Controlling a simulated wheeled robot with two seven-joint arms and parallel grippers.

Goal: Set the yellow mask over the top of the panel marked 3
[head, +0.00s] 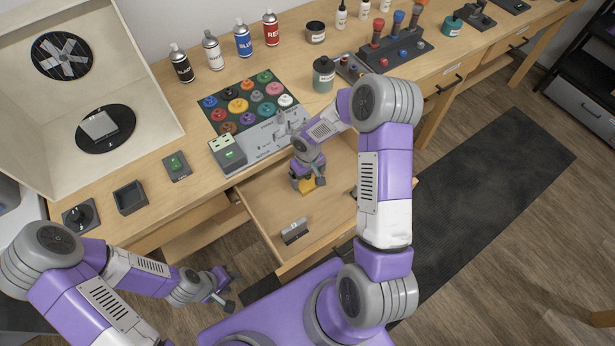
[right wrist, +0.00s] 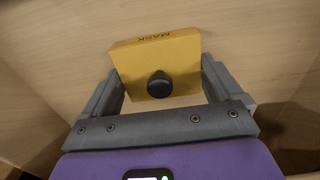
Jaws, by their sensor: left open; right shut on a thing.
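The yellow mask (right wrist: 155,56) is a block-like piece with the word MASK and a black knob. It sits between the fingers of my right gripper (head: 308,183), which is shut on it. In the head view the mask (head: 308,187) shows as a small yellow patch inside the open drawer, partly hidden by the gripper. A grey panel (head: 100,125) rests on a black disc in the pale booth at the upper left. I cannot read any number on it. My left gripper (head: 228,290) is open and empty, low in front of the bench.
The open drawer (head: 262,212) also holds a small grey block (head: 294,232). The booth (head: 160,75) has walls around the disc. Spray cans (head: 182,65), a paint-pot tray (head: 245,100) and a black open box (head: 130,197) stand on the bench.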

